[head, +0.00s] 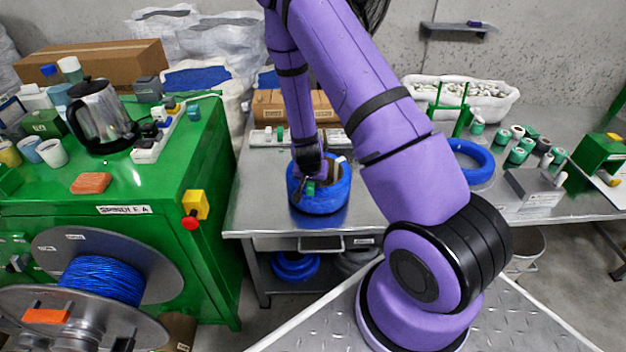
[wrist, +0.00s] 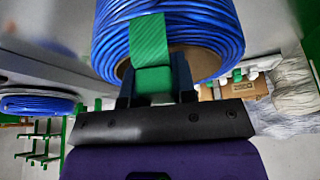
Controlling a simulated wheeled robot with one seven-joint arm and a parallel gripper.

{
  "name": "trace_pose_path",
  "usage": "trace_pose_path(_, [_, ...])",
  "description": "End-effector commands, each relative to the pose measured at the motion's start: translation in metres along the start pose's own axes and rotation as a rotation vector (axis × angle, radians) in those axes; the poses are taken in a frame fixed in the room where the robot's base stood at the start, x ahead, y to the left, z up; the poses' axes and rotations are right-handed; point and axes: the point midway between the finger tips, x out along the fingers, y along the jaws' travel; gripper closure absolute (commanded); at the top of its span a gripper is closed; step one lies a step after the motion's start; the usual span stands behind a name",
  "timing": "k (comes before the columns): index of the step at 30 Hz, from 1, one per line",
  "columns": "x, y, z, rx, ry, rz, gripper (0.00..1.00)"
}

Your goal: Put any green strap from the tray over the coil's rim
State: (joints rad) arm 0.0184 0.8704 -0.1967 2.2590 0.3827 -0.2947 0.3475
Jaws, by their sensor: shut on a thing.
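The blue cable coil (head: 325,200) lies on the grey metal table, and it fills the top of the wrist view (wrist: 205,35). My gripper (head: 308,180) is at the coil's near-left top, partly hidden by my wrist. In the wrist view my gripper (wrist: 155,88) is shut on a green strap (wrist: 150,38). One length of the strap lies against the coil's blue windings, and another green part shows at the coil's inner opening. The strap appears to straddle the rim; whether it is fully seated I cannot tell. A narrow pale tray (head: 262,138) stands behind the coil.
A second blue coil (head: 470,160) and several green spools (head: 517,155) are on the right, past my arm. A green machine (head: 130,215) with a kettle (head: 102,115) on top stands left. Cardboard boxes (head: 275,106) stand behind. Bare table lies left of the coil.

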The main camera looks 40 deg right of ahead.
Motion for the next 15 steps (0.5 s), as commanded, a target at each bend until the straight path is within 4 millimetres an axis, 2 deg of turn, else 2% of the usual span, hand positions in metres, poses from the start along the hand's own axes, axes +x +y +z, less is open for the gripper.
trace_pose_path(15, [0.0098, 0.0001, 0.0037, 0.0, 0.0, 0.0, 0.96])
